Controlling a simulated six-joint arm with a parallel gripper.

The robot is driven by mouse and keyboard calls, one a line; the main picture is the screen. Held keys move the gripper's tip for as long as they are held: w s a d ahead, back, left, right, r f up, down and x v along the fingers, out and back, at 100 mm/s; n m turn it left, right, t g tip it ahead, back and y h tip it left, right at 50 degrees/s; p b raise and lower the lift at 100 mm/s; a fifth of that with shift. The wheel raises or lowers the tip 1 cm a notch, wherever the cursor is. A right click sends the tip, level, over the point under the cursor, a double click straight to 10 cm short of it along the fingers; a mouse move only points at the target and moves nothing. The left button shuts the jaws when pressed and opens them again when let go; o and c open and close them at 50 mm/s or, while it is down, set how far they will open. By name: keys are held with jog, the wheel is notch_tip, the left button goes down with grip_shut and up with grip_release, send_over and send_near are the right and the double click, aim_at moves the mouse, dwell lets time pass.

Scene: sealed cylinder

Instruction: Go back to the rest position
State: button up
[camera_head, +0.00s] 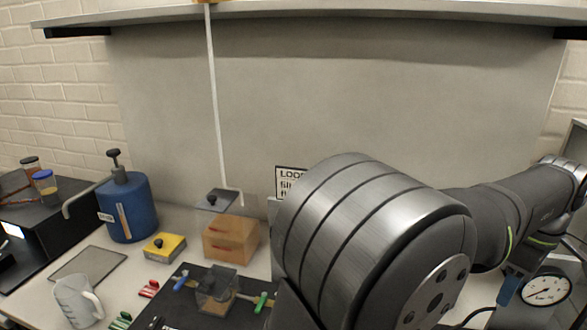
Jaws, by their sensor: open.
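My arm fills the right half of the view, with a large grey metal joint in the foreground and a dark link running to the right edge. I cannot make out my gripper's fingers in this view. A blue cylinder (128,208) with a black knob and a grey spout stands upright at the left of the bench.
A round gauge (546,290) is at the lower right. A shelf (300,10) spans the top. A sign is partly hidden behind my arm.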

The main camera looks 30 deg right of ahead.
jog(key=shift+f, duration=0.1)
notch_tip(320, 180, down, 17)
jog(key=shift+f, duration=0.15)
dwell(0.4)
jog(key=shift+f, duration=0.25)
jog(key=shift+r+m, duration=0.25)
jog(key=shift+m, duration=0.55)
jog(key=m, duration=1.1)
jog(key=shift+w+m, duration=0.1)
jog(key=shift+m, duration=2.2)
